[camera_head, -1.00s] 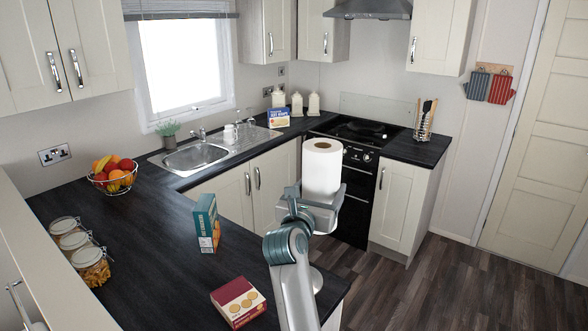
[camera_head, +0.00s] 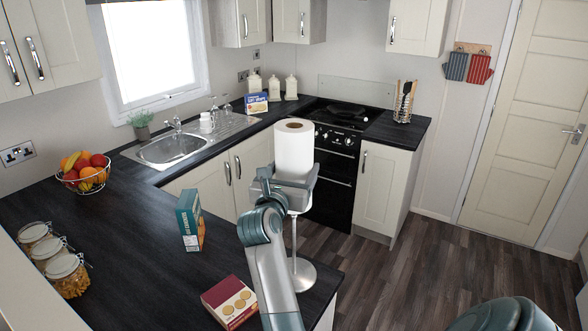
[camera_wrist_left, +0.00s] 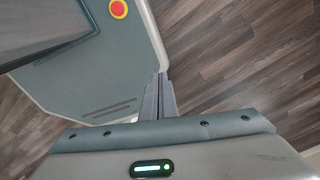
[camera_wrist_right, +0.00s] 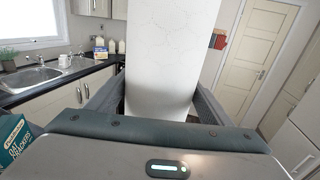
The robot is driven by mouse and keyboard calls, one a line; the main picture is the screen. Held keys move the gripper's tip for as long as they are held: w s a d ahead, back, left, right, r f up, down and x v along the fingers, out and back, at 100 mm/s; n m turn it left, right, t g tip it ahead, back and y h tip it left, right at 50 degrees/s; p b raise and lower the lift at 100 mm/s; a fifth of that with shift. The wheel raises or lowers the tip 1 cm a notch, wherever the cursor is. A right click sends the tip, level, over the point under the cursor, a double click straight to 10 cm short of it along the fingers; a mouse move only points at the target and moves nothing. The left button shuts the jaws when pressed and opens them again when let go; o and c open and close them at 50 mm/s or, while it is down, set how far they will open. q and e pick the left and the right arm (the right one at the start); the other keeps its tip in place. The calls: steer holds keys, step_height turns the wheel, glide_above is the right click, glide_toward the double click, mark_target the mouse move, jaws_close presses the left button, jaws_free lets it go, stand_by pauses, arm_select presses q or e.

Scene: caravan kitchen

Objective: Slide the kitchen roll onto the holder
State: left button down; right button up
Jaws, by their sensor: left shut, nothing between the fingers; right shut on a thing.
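The white kitchen roll (camera_head: 294,147) stands upright between the fingers of my right gripper (camera_head: 291,174), which is shut on its lower part. The roll also fills the middle of the right wrist view (camera_wrist_right: 171,55). The holder is a thin upright pole on a round grey base (camera_head: 299,273) near the counter's right edge. Its pole shows below the roll, in line with it in the head view; its upper end is hidden. I cannot tell whether the tip is inside the roll. My left gripper (camera_wrist_left: 161,78) is shut and empty, above the floor beside my base.
A teal cracker box (camera_head: 190,220) and a red biscuit box (camera_head: 230,303) stand on the dark counter (camera_head: 130,245), left of the holder. Several jars (camera_head: 66,275) and a fruit bowl (camera_head: 84,178) are further left. The middle of the counter is clear.

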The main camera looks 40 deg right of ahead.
steer(key=shift+w+f, duration=0.15)
steer(key=shift+f, duration=5.45)
steer(key=shift+f+b, duration=0.5)
steer(key=shift+f, duration=0.75)
arm_select(q)
step_height(320, 180, down, 12)
steer(key=w+b, duration=0.1)
steer(key=b, duration=0.9)
steer(key=shift+w+r+b, duration=0.15)
steer(key=shift+w+b, duration=0.15)
steer(key=shift+b, duration=0.1)
arm_select(e)
step_height(320, 180, down, 13)
